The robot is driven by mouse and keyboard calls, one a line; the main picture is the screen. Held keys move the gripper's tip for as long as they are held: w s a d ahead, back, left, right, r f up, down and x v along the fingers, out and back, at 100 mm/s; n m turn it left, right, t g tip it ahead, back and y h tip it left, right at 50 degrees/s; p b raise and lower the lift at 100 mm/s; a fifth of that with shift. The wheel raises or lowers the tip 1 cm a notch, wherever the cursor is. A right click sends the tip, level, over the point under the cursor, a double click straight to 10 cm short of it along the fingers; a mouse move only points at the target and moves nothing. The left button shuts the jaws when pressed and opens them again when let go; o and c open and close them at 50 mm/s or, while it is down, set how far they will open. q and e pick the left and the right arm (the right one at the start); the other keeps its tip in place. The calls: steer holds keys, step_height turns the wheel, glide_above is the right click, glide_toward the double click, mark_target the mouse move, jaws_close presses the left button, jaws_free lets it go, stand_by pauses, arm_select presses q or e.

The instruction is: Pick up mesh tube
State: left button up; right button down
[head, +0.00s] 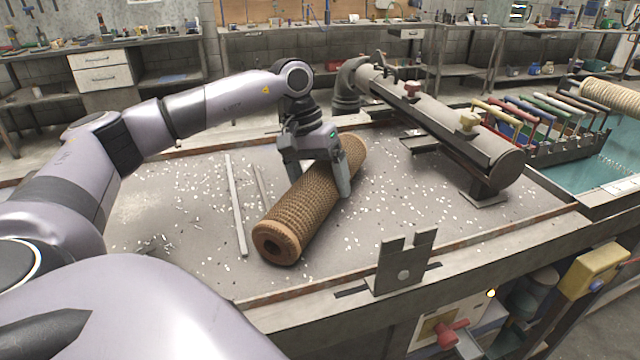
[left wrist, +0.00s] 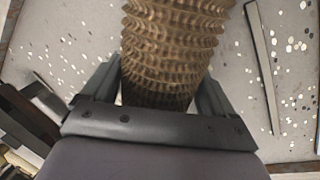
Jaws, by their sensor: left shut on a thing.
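The mesh tube (head: 300,215) is a brown, ribbed cylinder with a round opening at its near end. It lies slantwise on the grey workbench in the head view, near end at lower left, far end at upper right. My left gripper (head: 318,182) comes down over its middle from above, with a finger on either side of it. In the left wrist view the mesh tube (left wrist: 172,50) runs up between the two fingers of my left gripper (left wrist: 160,85), which is shut on it. Part of the tube is hidden behind the gripper. My right gripper does not show.
The grey workbench (head: 190,220) is strewn with pale chips. Two thin metal strips (head: 236,205) lie left of the tube. A large grey pipe housing (head: 440,115) stands at right, beside a rack of coloured handles (head: 540,118) and a blue-green basin (head: 610,160). A notched bracket (head: 403,265) stands at the front edge.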

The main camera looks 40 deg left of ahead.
mark_target(319, 167)
arm_select(q)
step_height(319, 167, up, 20)
steer(key=p, duration=0.2)
steer(key=shift+p, duration=0.3)
steer(key=shift+s+a+f, duration=0.1)
